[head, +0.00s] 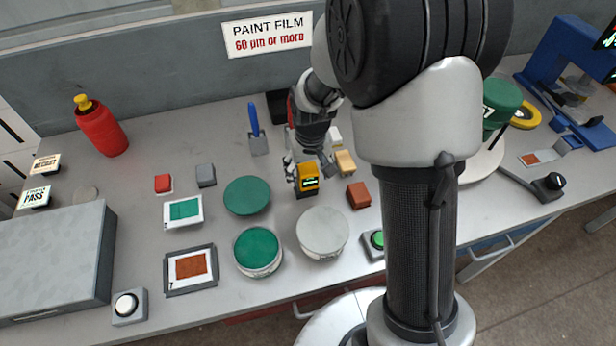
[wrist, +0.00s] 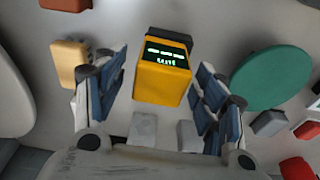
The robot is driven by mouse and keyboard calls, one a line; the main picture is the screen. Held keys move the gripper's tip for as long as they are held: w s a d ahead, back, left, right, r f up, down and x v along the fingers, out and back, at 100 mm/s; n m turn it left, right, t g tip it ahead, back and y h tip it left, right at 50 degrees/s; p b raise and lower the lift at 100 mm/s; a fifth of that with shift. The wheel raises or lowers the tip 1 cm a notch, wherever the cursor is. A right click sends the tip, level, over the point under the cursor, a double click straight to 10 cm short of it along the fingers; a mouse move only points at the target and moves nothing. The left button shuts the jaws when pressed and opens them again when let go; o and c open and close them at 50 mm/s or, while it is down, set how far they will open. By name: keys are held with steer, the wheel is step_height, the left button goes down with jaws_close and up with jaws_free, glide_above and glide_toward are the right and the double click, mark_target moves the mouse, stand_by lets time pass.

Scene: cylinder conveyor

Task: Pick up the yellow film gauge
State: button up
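The yellow film gauge (head: 307,178) is a small yellow block with a black top and a lit green display. It stands on the grey bench near the middle of the head view, and it also shows in the wrist view (wrist: 160,88). My gripper (wrist: 160,78) is open, with one blue-padded finger on each side of the gauge. A gap shows at the left finger; the right finger is closer to the gauge. In the head view my gripper (head: 305,172) is right at the gauge and partly hides it.
A green disc (head: 247,196), a green-topped tin (head: 257,250) and a pale round tin (head: 322,232) stand near the gauge. A tan block (head: 345,162) and a brown-red block (head: 359,195) lie to its right. A blue-handled scraper (head: 256,132) lies behind left.

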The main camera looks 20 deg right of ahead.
mark_target(308, 169)
steer(key=c, duration=1.1)
step_height(308, 169, up, 20)
steer(key=p, duration=0.6)
